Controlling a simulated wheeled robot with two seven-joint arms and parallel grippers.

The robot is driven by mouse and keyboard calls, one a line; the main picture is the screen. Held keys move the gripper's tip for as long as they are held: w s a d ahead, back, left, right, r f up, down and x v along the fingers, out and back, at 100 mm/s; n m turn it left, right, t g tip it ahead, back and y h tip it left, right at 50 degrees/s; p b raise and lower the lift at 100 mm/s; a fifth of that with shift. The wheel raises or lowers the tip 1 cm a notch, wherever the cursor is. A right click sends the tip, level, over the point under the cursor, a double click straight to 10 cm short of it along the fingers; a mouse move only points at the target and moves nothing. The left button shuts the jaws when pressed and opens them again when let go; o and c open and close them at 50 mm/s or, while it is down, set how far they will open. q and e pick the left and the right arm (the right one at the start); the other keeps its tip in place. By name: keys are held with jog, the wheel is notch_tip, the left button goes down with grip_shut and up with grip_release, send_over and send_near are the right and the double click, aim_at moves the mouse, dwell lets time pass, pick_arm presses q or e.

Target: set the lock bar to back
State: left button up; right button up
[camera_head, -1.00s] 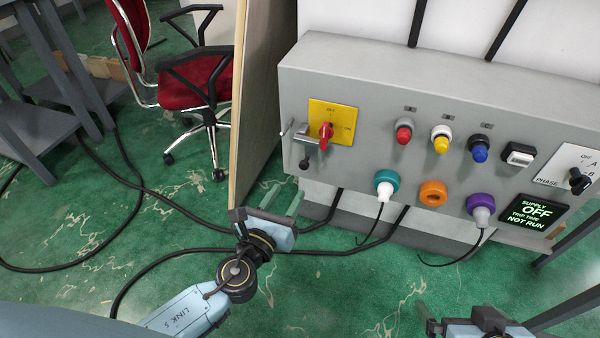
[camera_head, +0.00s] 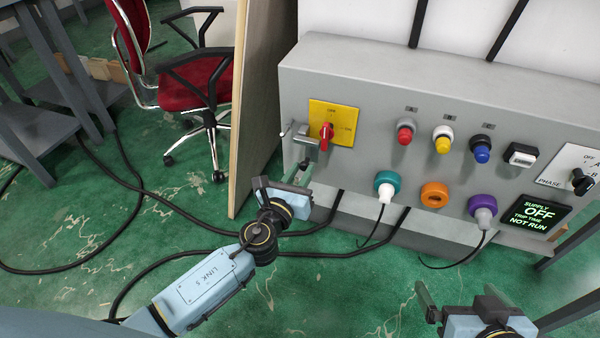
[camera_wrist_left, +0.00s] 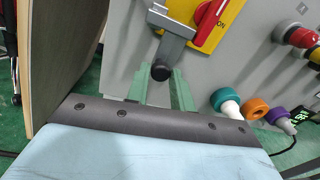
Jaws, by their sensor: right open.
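The lock bar (camera_head: 305,138) is a grey metal piece at the panel's left end, beside the red rotary switch (camera_head: 326,131) on its yellow plate (camera_head: 344,114). In the left wrist view the lock bar (camera_wrist_left: 173,28) hangs down to a black knob (camera_wrist_left: 160,71). My left gripper (camera_head: 297,174) is just below the bar. Its green fingers are apart, and in the left wrist view the gripper (camera_wrist_left: 159,78) has the knob showing between its fingertips; I cannot tell whether they touch it. My right gripper (camera_head: 455,296) is open at the bottom right, away from the panel.
The grey panel (camera_head: 370,80) carries red, yellow and blue knobs, plugs with hanging cables, and a display (camera_head: 535,216) reading supply OFF, NOT RUN. A wooden board (camera_head: 250,110) stands close at the panel's left. Black cables (camera_head: 150,205) lie on the green floor.

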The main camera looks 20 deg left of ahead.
pick_arm(q)
grip_shut()
jog(key=shift+a, duration=0.1)
jog(key=shift+w+a, duration=0.1)
jog(key=shift+a, duration=1.7)
jog(key=shift+o, duration=2.4)
grip_release()
